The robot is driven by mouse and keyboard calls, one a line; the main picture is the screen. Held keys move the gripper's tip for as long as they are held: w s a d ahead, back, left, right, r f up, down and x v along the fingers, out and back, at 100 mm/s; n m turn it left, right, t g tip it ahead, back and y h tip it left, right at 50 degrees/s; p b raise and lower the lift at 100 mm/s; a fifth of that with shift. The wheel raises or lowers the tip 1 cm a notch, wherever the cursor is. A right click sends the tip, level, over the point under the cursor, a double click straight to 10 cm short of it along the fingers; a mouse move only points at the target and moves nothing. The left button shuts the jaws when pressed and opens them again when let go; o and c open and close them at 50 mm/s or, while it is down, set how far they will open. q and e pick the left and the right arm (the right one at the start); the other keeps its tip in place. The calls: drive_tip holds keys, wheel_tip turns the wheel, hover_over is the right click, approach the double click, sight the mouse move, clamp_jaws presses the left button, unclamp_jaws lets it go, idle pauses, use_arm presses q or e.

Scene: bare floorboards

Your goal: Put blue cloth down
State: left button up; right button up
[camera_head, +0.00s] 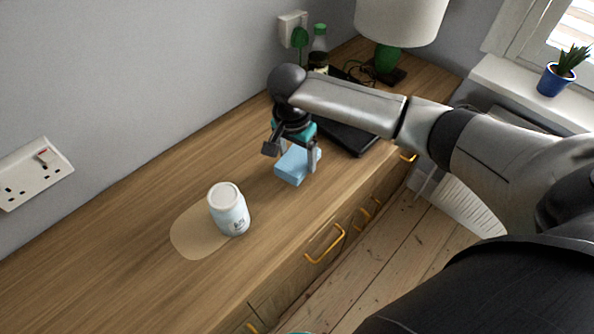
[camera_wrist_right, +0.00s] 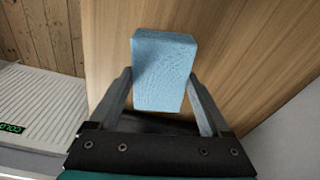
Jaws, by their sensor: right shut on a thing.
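The blue cloth (camera_head: 293,166) is a light blue block-like piece at the wooden counter, right of the white container. My right gripper (camera_head: 291,160) reaches down from above with its fingers on either side of the cloth. In the right wrist view the cloth (camera_wrist_right: 164,70) sits between the two fingers of the right gripper (camera_wrist_right: 162,90), which is shut on it. Whether the cloth's underside touches the counter is hard to tell. My left gripper is not in view.
A white lidded container (camera_head: 230,210) stands on the wooden counter (camera_head: 130,230) beside a pale round patch (camera_head: 196,236). A dark flat object (camera_head: 345,136), a green-capped bottle (camera_head: 319,48) and a lamp (camera_head: 400,20) are behind. The counter's left part is clear.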

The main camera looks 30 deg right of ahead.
sight(297, 168)
drive_tip(key=shift+f, duration=2.25)
drive_tip(key=o, duration=1)
drive_tip(key=shift+f+b, duration=0.2)
drive_tip(key=shift+b, duration=0.15)
wheel_tip(297, 168, up, 15)
drive_tip(key=a+p, duration=0.1)
drive_tip(key=p, duration=0.3)
drive_tip(key=shift+s+a, duration=0.35)
drive_tip(key=shift+s, duration=0.05)
